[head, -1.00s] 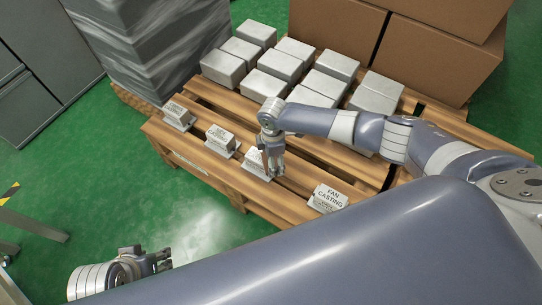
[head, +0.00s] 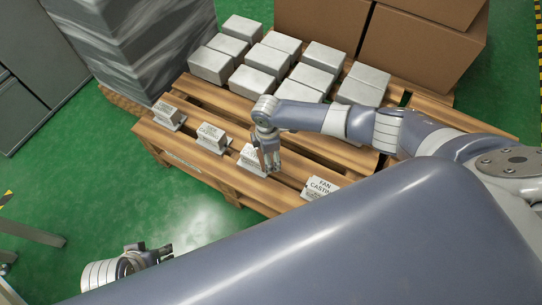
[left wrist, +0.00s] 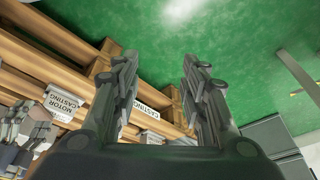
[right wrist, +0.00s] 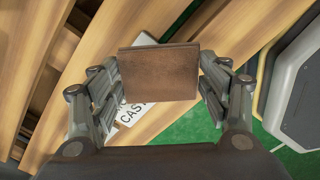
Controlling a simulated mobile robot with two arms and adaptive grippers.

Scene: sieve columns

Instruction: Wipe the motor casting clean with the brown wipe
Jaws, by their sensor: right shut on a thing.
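The grey motor casting (head: 249,158) stands at the front edge of the wooden pallet, third from the left in its row. Its white label shows in the left wrist view (left wrist: 65,102). My right gripper (head: 270,163) is over its right side. In the right wrist view my right gripper (right wrist: 158,82) is shut on the brown wipe (right wrist: 158,75), which is held flat in front of the motor casting (right wrist: 133,112) and hides most of it. I cannot tell whether they touch. My left gripper (head: 163,252) is off the pallet at lower left; its fingers are apart and empty (left wrist: 155,75).
The fan casting (head: 319,187) stands to the right; two more labelled castings (head: 212,138) (head: 167,115) stand to the left. Several plain grey blocks (head: 262,85) fill the pallet's back (head: 180,90). Cardboard boxes (head: 420,50) and a wrapped stack (head: 140,45) stand behind.

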